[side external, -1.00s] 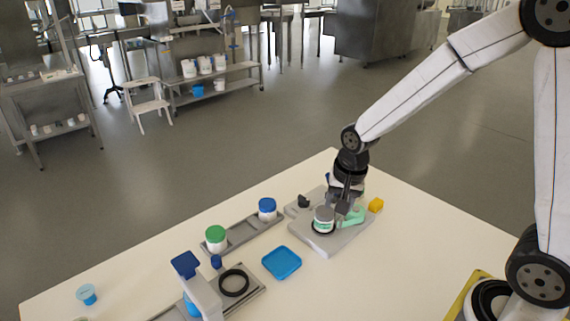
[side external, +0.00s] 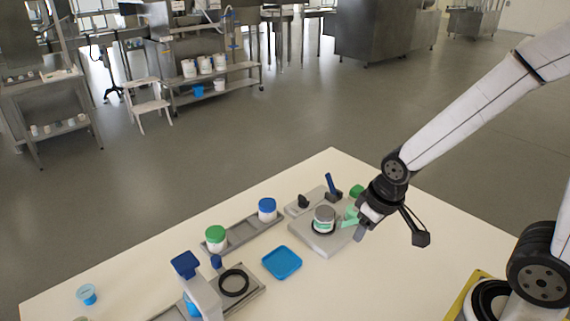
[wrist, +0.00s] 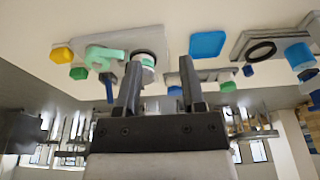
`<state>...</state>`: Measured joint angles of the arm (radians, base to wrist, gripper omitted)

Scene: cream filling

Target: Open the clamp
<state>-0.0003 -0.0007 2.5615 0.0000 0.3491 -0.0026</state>
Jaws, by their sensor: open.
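The clamp's mint-green part (side external: 350,216) is at the right of the grey clamp plate (side external: 318,240), beside a jar with a grey lid (side external: 324,213). In the wrist view, the mint-green part (wrist: 100,57) seems to reach the jar (wrist: 147,60); I cannot tell whether it grips it. A blue lever (side external: 329,182) stands near the plate's back edge and also shows in the wrist view (wrist: 108,92). My gripper (side external: 363,224) is tilted, at the right of the plate, partly covering the mint-green part. In the wrist view my gripper (wrist: 158,80) is open and empty.
A green piece (side external: 357,190) is behind my gripper. A yellow block (wrist: 62,54) shows in the wrist view. A blue tray (side external: 282,262), green-lidded jar (side external: 216,238) and blue-lidded jar (side external: 267,209) stand to the left.

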